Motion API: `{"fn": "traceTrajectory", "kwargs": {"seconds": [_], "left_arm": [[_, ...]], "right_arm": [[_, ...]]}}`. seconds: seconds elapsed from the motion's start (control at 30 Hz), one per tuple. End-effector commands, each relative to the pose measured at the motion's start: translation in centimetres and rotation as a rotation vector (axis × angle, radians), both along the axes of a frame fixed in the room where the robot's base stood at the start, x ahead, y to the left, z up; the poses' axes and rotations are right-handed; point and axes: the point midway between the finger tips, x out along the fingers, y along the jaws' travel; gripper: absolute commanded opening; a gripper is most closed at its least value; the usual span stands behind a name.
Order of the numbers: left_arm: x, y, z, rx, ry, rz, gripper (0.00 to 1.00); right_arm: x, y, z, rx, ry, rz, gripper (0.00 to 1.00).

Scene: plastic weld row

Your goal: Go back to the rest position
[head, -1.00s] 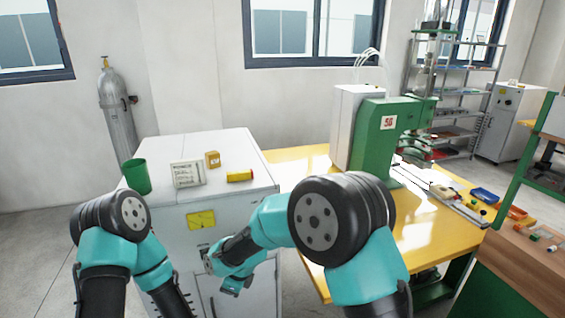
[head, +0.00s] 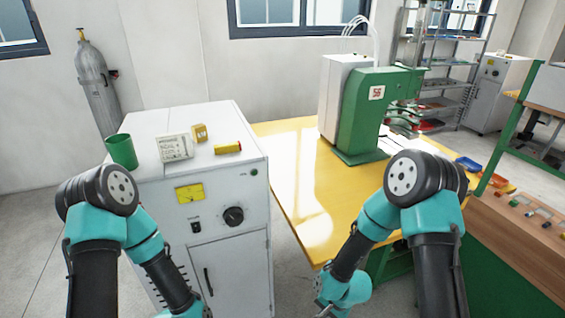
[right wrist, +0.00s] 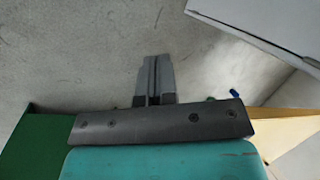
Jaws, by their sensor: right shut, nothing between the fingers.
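My right gripper (right wrist: 153,78) shows in the right wrist view with its two grey fingers together and nothing between them. Behind the fingers is bare grey floor. In the head view my right arm folds down in front of the yellow table (head: 290,185), with its wrist near the bottom edge; its fingertips cannot be made out there. My left arm folds down in front of the white cabinet (head: 228,255). Its wrist reaches the bottom edge of the head view, and the left gripper is out of the picture.
On the cabinet stand a green cup (head: 121,151), a printed card (head: 176,147), a small tan box (head: 199,132) and a yellow-red box (head: 228,148). A green press (head: 365,110) stands on the table. A wooden-topped bench (head: 520,225) is at right. Floor shows between cabinet and table.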

Motion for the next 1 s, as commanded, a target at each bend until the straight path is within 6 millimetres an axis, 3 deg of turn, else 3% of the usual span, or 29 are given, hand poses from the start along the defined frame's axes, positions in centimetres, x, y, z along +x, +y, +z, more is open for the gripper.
{"fn": "traceTrajectory", "kwargs": {"seconds": [0.2,0.43,0.6,1.0], "left_arm": [[0.0,0.0,0.0,0.000,0.000,0.000,0.73],[0.0,0.0,0.0,0.000,0.000,0.000,0.73],[0.0,0.0,0.0,0.000,0.000,0.000,0.73],[0.0,0.0,0.0,0.000,0.000,0.000,0.73]], "right_arm": [[-5.0,-5.4,-1.9,-0.026,-0.075,0.205,0.00],[-9.3,-8.9,-2.8,-0.050,-0.146,0.394,0.00],[-10.3,-9.6,-2.9,-0.057,-0.166,0.444,0.00],[-10.2,-9.6,-2.9,-0.057,-0.166,0.445,0.00]]}}
